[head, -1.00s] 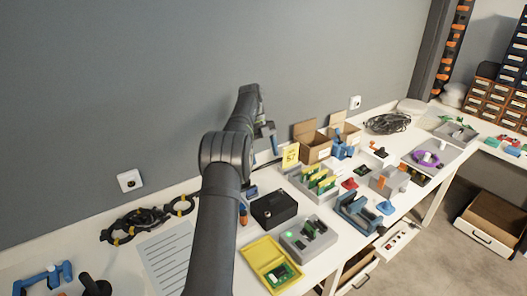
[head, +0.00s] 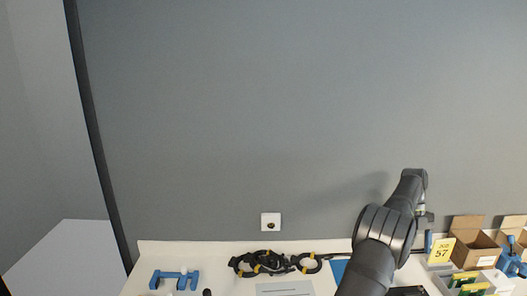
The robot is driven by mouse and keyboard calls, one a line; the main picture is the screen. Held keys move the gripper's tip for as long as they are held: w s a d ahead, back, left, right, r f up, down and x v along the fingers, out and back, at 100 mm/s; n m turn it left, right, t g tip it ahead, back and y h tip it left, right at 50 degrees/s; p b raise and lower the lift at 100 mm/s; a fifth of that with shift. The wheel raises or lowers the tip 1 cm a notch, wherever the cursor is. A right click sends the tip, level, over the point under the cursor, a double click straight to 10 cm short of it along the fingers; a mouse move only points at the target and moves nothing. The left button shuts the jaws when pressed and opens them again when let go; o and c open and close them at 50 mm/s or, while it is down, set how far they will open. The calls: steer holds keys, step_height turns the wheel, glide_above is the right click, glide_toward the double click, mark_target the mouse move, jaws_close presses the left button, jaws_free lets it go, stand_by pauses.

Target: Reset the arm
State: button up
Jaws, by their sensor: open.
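My arm rises from the bottom right of the head view, dark grey, with its upper end near the wall above the bench. My gripper (head: 424,218) shows small and side-on at the arm's far end, left of the open cardboard boxes and above the bench top. It is open, and I see nothing held in it. Part of it is hidden by the arm's wrist.
The white bench (head: 218,253) runs along the grey wall. On it lie a blue bracket (head: 174,279), black cable coils (head: 262,263) and a grey sheet (head: 284,288). A yellow card (head: 441,250) and a cardboard box (head: 478,250) stand right of my arm. A wall socket (head: 270,222) is above the coils.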

mark_target(413, 295)
steer(key=x, duration=1.4)
steer(key=shift+f, duration=0.35)
steer(key=shift+r, duration=0.1)
steer(key=v, duration=1.7)
steer(key=x, duration=1.6)
steer(key=shift+s+f, duration=0.3)
step_height(413, 295, up, 7)
steer(key=shift+f, duration=0.1)
steer(key=w+a+n+h, duration=0.1)
steer(key=n, duration=0.1)
steer(key=w+a+n+h, duration=0.1)
steer(key=n, duration=0.2)
steer(key=w+a+f+n+t, duration=0.1)
steer(key=n, duration=0.1)
steer(key=shift+w+n+h, duration=0.15)
steer(key=shift+n+h, duration=0.15)
steer(key=shift+h, duration=0.1)
steer(key=shift+f, duration=0.1)
